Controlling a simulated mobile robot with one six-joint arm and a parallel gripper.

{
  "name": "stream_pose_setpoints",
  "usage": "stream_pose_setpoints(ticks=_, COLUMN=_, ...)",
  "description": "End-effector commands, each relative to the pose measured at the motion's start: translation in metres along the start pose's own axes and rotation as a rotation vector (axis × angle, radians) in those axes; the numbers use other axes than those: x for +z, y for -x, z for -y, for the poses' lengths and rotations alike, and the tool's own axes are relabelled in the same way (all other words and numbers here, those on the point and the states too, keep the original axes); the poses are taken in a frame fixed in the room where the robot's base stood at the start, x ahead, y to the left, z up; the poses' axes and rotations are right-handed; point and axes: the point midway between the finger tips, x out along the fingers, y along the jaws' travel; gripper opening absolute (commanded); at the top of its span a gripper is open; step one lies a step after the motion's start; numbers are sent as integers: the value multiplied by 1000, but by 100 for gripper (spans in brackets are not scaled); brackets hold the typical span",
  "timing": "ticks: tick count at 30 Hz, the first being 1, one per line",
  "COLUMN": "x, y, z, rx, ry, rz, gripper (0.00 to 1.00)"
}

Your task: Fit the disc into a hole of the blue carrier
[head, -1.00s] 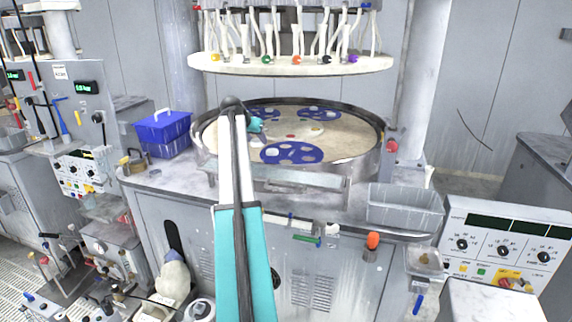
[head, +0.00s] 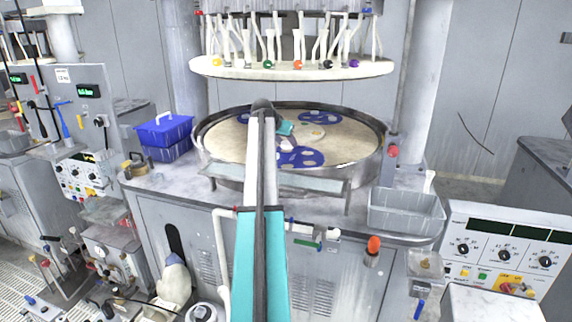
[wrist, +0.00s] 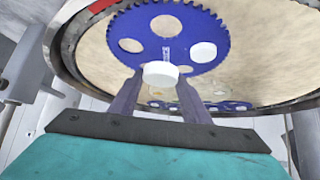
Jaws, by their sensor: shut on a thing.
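My gripper (wrist: 160,98) is shut on a white disc (wrist: 160,74), held between the fingertips. The blue toothed carrier (wrist: 185,25) lies on the beige platen beyond the fingertips in the wrist view. Two of its holes show beige through them, and a white round piece (wrist: 203,52) lies at another hole on the right. The held disc overlaps the carrier's near edge in the picture; I cannot tell its height above it. In the head view the carrier (head: 313,160) is on the near side of the platen, partly hidden by my arm.
The round platen (head: 350,148) has a raised metal rim (head: 372,165). Another blue carrier (head: 320,117) lies at the back. A white ring-shaped head with hoses (head: 290,68) hangs above. A blue box (head: 165,135) stands left, a grey bin (head: 405,212) right.

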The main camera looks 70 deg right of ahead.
Motion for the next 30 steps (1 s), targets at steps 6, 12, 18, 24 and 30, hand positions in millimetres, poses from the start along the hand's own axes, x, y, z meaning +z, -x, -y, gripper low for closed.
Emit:
stream_pose_setpoints(ticks=6, x=21, y=-19, z=-1, rx=1, ry=1, rz=1, gripper=18)
stream_pose_setpoints(ticks=12, x=34, y=-34, z=-1, rx=1, ry=1, rz=0, gripper=18)
stream_pose_setpoints(ticks=18, x=36, y=-37, z=0, rx=0, ry=0, rz=-1, gripper=18)
stream_pose_setpoints(ticks=24, x=37, y=-37, z=0, rx=0, ry=0, rz=-1, gripper=18)
stream_pose_setpoints(ticks=30, x=46, y=-45, z=-1, rx=1, ry=0, rz=2, gripper=18)
